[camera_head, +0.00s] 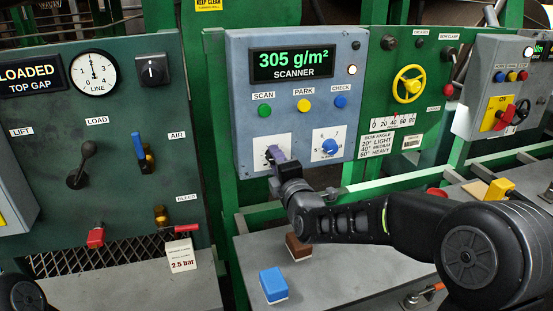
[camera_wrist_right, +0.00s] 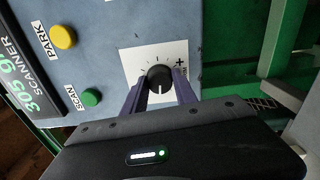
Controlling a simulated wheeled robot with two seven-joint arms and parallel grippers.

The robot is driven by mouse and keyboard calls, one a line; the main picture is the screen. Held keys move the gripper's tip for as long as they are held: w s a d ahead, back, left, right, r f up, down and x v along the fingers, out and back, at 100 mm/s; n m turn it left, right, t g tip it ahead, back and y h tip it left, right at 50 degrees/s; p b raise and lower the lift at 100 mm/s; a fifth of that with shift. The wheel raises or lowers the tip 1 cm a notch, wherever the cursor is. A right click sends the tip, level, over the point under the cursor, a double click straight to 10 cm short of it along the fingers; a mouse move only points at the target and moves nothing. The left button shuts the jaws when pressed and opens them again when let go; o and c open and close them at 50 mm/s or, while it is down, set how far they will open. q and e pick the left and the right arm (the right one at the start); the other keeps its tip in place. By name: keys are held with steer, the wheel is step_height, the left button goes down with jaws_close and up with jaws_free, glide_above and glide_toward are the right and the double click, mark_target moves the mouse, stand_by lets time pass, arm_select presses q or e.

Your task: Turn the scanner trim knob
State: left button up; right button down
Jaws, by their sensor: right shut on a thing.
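The scanner panel (camera_head: 242,130) is a blue-grey box whose display reads 305 g/m². The black trim knob (camera_wrist_right: 159,75) sits on a white plate with tick marks and a plus sign in the right wrist view. My right gripper (camera_wrist_right: 158,84) has its two purple fingers on either side of this knob and is shut on it. In the head view the right gripper (camera_head: 276,154) reaches the white plate (camera_head: 257,145) at the panel's lower left and mostly hides the knob. My left gripper is not in view.
A blue knob (camera_head: 330,147) on its own dial plate is right of my gripper. Green, yellow and blue buttons (camera_head: 303,104) sit above. Below, a blue block (camera_head: 273,284) and a brown block (camera_head: 298,246) stand on the grey ledge (camera_head: 335,284).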

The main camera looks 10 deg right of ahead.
steer(key=shift+n, duration=1.1)
steer(key=c, duration=1)
jaws_free()
steer(key=s, duration=0.7)
steer(key=shift+s+d, duration=0.25)
steer(key=shift+s, duration=0.15)
